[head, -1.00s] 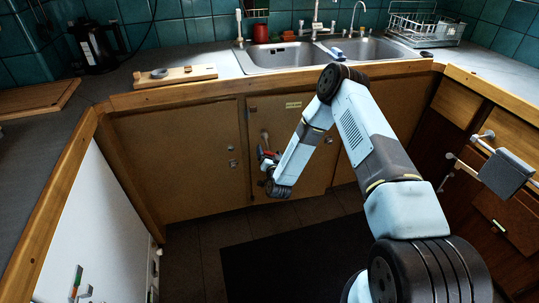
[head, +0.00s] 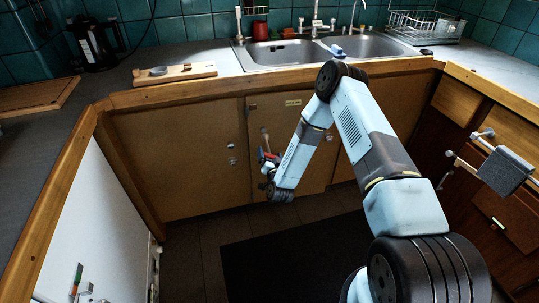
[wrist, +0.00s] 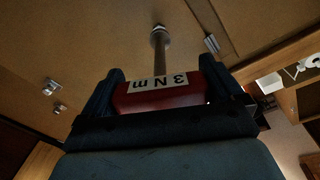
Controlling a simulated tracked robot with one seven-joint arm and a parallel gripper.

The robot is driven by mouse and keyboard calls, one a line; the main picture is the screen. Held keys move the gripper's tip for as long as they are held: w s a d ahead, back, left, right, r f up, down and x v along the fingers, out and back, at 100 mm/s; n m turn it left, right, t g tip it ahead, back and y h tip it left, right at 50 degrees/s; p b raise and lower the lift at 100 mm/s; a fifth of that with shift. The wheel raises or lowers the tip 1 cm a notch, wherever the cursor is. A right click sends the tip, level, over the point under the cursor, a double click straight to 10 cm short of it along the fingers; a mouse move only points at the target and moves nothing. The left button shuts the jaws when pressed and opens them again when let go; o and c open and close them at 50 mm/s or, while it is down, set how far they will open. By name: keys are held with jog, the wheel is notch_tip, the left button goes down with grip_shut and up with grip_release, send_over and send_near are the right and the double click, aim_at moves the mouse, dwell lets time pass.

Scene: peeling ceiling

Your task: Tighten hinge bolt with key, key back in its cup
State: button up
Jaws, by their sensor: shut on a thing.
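My gripper (head: 267,158) is low in front of the sink cabinet doors, partly hidden by my own arm. In the wrist view my gripper (wrist: 165,88) is shut on the red handle of the key (wrist: 185,98), which has a "3 Nm" label. The key's metal shaft points away from the jaws toward the cabinet door (wrist: 100,50). Its far end meets a round metal piece (wrist: 159,33) at the door; I cannot tell if it is seated. In the head view a red cup (head: 260,31) stands behind the sink; I cannot tell whether it is the key's cup.
A wooden board with a round grey piece (head: 175,74) lies on the counter left of the sink (head: 290,57). A dish rack (head: 421,26) stands right of it. Small metal fittings (head: 232,154) sit on the left door. A dark mat (head: 290,255) covers the floor.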

aim_at(269, 149)
jog(key=n, duration=0.4)
jog(key=shift+a, duration=0.15)
jog(key=n, duration=0.4)
jog(key=shift+n, duration=1.2)
jog(key=shift+w, duration=0.15)
jog(key=shift+w+a, duration=0.1)
jog(key=shift+w, duration=1.55)
